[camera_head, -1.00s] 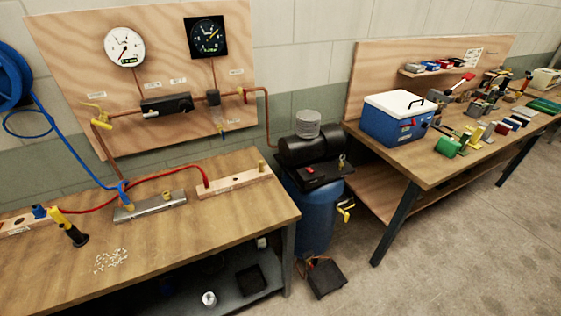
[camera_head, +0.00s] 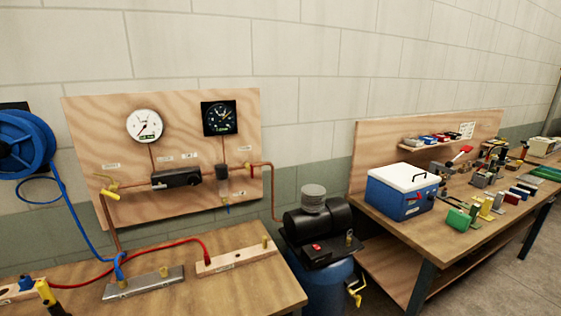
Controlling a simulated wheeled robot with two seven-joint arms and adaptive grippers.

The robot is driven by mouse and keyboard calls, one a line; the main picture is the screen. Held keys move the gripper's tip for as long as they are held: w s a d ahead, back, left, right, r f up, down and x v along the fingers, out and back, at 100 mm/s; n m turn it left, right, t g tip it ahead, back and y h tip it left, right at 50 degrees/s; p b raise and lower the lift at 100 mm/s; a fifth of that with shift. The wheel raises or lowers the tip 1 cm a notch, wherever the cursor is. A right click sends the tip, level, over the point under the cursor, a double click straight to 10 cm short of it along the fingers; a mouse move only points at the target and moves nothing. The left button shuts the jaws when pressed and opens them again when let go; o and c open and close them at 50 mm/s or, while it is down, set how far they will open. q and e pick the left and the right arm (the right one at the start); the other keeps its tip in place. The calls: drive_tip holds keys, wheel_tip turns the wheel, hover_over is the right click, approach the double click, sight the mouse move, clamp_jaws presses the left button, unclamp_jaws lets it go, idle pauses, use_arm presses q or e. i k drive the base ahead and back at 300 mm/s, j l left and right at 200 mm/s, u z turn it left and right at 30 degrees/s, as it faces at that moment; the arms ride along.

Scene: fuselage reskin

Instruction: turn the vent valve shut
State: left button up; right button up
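A plywood panel (camera_head: 85,130) on the wall carries copper piping. A yellow-handled valve (camera_head: 110,190) sits at the pipe's left end. Another yellow-handled valve (camera_head: 354,293) is low on the blue tank (camera_head: 325,285). The labels are too small to read, so I cannot tell which is the vent valve or how far any is turned. A white-faced gauge (camera_head: 145,126) and a black gauge (camera_head: 219,118) are above the pipe. Neither gripper is in view.
The left bench (camera_head: 205,290) holds a metal bar (camera_head: 143,283), a wooden block (camera_head: 236,257) and red and blue hoses. A blue hose reel (camera_head: 22,143) hangs at left. The right bench (camera_head: 400,235) holds a blue cooler (camera_head: 402,192) and several tools. Floor shows at lower right.

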sight(110, 194)
drive_tip(key=u, duration=1.4)
